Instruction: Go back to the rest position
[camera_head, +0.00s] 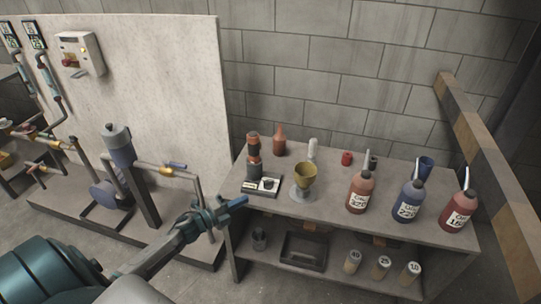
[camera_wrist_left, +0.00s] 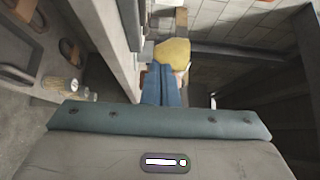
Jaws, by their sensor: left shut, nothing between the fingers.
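My left gripper (camera_head: 236,203) comes in from the lower left of the head view. Its blue fingers are together with nothing between them, in the air in front of the left end of the workbench (camera_head: 327,203). In the left wrist view the closed fingers (camera_wrist_left: 157,84) point away from the camera, with a yellow rounded shape (camera_wrist_left: 172,52) beyond their tips. In the head view a yellow cup on a stand (camera_head: 304,179) is on the bench to the right of the fingertips, apart from them. My right gripper is not in view.
Red bottles (camera_head: 360,190) and a blue bottle (camera_head: 408,201) stand on the bench's right half. A dark tray (camera_head: 303,250) is on the lower shelf. A pump rig (camera_head: 120,150) stands left. A striped beam (camera_head: 490,165) runs along the right. Some floor shows between rig and bench.

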